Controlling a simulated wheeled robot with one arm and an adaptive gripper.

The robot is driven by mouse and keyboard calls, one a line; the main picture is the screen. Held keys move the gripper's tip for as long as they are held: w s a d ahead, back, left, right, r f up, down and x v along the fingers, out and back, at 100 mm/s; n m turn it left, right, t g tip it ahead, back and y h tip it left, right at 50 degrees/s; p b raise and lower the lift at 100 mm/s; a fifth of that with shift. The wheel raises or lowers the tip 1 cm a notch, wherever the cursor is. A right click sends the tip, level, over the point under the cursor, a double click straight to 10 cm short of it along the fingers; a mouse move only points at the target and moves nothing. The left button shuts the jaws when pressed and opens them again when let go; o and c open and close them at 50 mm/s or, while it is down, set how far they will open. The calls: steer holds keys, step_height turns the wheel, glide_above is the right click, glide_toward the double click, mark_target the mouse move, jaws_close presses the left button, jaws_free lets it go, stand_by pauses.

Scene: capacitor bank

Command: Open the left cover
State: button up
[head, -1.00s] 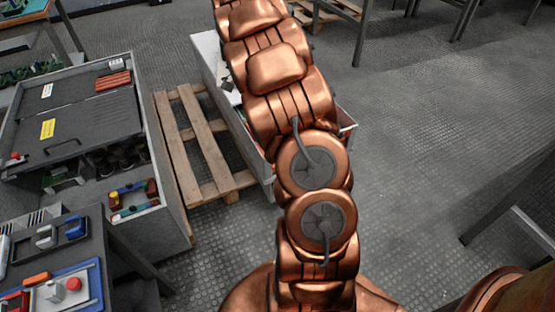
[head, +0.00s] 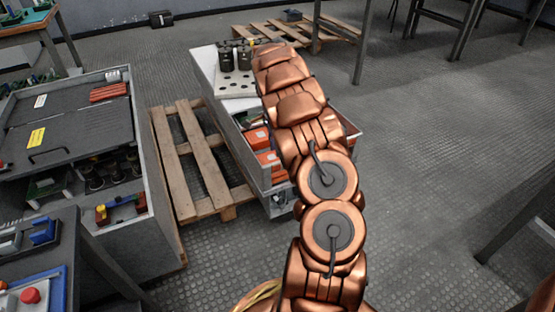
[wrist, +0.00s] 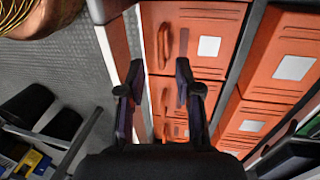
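A dark hinged-looking panel (head: 75,128) with a yellow label and a black bar handle (head: 48,155) lies over the grey cabinet at the left of the head view. It looks like a cover lying flat, but I cannot be sure it is the left one. My gripper (wrist: 158,88) is open and empty in the wrist view, its two dark fingers apart. Orange boxes (wrist: 208,38) with white labels lie beyond the fingers, and one orange handle (wrist: 164,46) shows between them. Contact is not visible. In the head view my arm hides the gripper.
A grey bin (head: 238,148) holds orange boxes (head: 268,160); a perforated white plate (head: 236,84) with several dark cylinders (head: 236,56) sits at its far end. A wooden pallet (head: 200,160) lies between cabinet and bin. Floor at the right is clear, apart from table legs.

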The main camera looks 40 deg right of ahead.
mark_target(275, 159)
steer(key=f, duration=0.1)
steer(key=f+b, duration=0.1)
steer(key=f, duration=0.2)
steer(key=shift+s+a+f, duration=0.1)
steer(key=shift+s+a, duration=0.05)
steer(key=shift+s, duration=0.2)
jaws_close()
stand_by(0.4)
